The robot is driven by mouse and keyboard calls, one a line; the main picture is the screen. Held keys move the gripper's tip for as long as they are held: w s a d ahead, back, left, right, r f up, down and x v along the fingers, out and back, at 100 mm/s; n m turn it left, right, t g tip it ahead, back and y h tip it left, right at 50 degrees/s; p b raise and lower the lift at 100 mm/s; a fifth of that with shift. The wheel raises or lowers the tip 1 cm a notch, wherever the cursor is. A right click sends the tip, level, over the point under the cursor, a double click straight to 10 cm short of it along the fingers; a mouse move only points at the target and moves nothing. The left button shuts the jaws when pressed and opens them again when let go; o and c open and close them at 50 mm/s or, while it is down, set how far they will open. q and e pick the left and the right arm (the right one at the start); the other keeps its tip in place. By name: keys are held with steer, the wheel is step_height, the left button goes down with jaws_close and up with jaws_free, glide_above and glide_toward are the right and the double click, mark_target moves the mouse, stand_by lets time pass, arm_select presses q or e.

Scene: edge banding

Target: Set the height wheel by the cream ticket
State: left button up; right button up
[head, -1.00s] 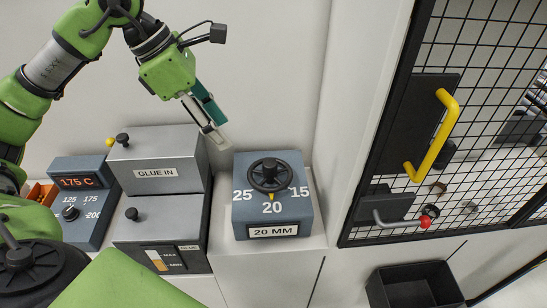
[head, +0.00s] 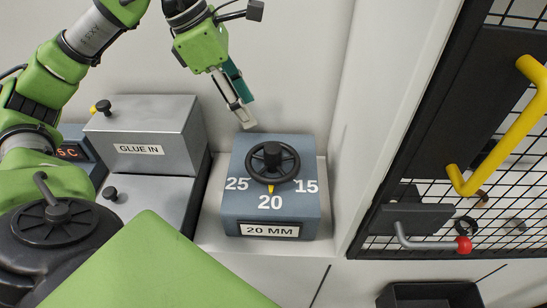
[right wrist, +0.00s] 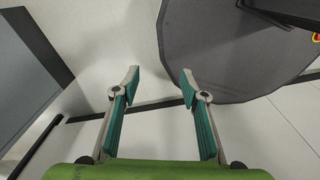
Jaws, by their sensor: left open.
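The height wheel (head: 273,162) is a black handwheel on top of a blue-grey box (head: 244,212) in the head view. Its yellow pointer (head: 270,188) points at 20, between 25 on the left and 15 on the right. A plate (head: 270,230) on the box front reads 20 MM. No cream ticket can be made out. My left gripper (head: 247,113) is open and empty, above and behind the box's back left corner, apart from the wheel. My right gripper (right wrist: 158,80) is open and empty in the right wrist view.
At the right is a black mesh door (head: 412,150) with a yellow handle (head: 507,125) and a red-tipped lever (head: 463,244). A black bin (head: 432,295) sits low at the right.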

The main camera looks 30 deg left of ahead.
mark_target(270, 147)
arm_select(q)
steer(key=p+x, duration=0.1)
steer(key=x, duration=0.4)
steer(key=p+x, duration=0.1)
steer(key=x, duration=0.4)
steer(key=p+x, duration=0.1)
steer(key=x, duration=0.4)
steer(key=shift+s+a, duration=0.15)
steer(key=shift+a, duration=0.15)
arm_select(e)
steer(key=shift+w+a+r, duration=0.1)
steer(key=shift+w+r, duration=0.65)
steer(key=shift+r, duration=0.3)
arm_select(q)
steer(key=c, duration=1.1)
arm_select(e)
steer(key=shift+a, duration=0.1)
